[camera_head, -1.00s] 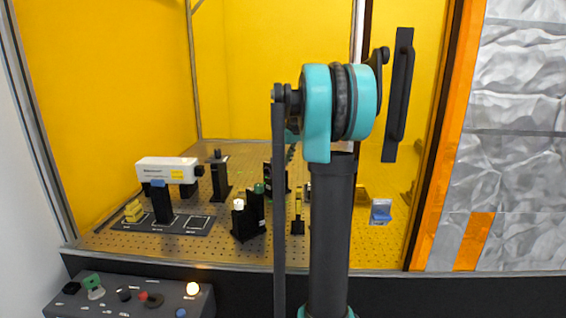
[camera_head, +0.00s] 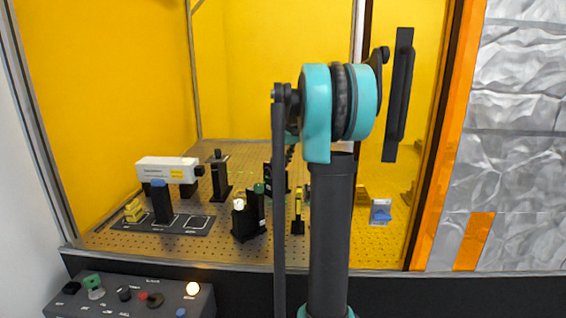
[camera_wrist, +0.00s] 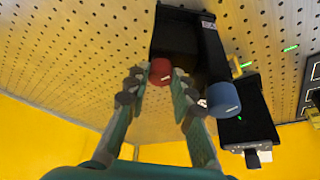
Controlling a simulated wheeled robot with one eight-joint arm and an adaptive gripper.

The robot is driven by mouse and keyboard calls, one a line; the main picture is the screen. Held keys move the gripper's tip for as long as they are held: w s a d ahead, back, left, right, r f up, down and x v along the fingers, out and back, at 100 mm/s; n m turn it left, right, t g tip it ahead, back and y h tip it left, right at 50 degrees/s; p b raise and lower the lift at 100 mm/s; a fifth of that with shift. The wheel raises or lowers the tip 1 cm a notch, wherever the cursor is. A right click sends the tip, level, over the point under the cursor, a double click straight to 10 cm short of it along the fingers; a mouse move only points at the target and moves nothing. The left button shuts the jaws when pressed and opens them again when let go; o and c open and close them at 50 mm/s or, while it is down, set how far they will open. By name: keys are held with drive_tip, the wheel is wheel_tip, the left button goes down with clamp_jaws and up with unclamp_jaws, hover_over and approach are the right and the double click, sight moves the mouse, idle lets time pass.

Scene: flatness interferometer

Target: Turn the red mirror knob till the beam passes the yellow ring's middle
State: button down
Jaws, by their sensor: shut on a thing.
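The red mirror knob (camera_wrist: 160,71) is between the fingertips of my gripper (camera_wrist: 158,84) in the wrist view, and the gripper is shut on it. It belongs to a black mount (camera_wrist: 174,32). A blue knob (camera_wrist: 222,98) is just right of the right finger. In the head view a slim yellow piece (camera_head: 298,204) stands on a black base; its ring shape is too small to tell. Green marks (camera_wrist: 291,48) show on the wrist view's right side. I cannot tell where the beam crosses the ring. My gripper and the red knob do not show in the head view.
A white laser-like unit (camera_head: 167,170) stands at the left of the perforated board (camera_head: 120,240). Black mounts (camera_head: 220,180) stand close together at its middle. A control box (camera_head: 120,299) with a lit lamp (camera_head: 192,288) is in front. Yellow walls enclose the board.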

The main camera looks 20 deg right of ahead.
drive_tip(key=m+h, duration=0.1)
drive_tip(key=m, duration=0.2)
drive_tip(key=shift+a+m, duration=0.15)
drive_tip(key=shift+m, duration=0.15)
drive_tip(key=shift+m+h, duration=0.9)
drive_tip(key=shift+m, duration=1)
drive_tip(key=c, duration=1.6)
unclamp_jaws()
drive_tip(key=v, duration=1.2)
drive_tip(key=shift+a, duration=0.15)
drive_tip(key=shift+r, duration=0.1)
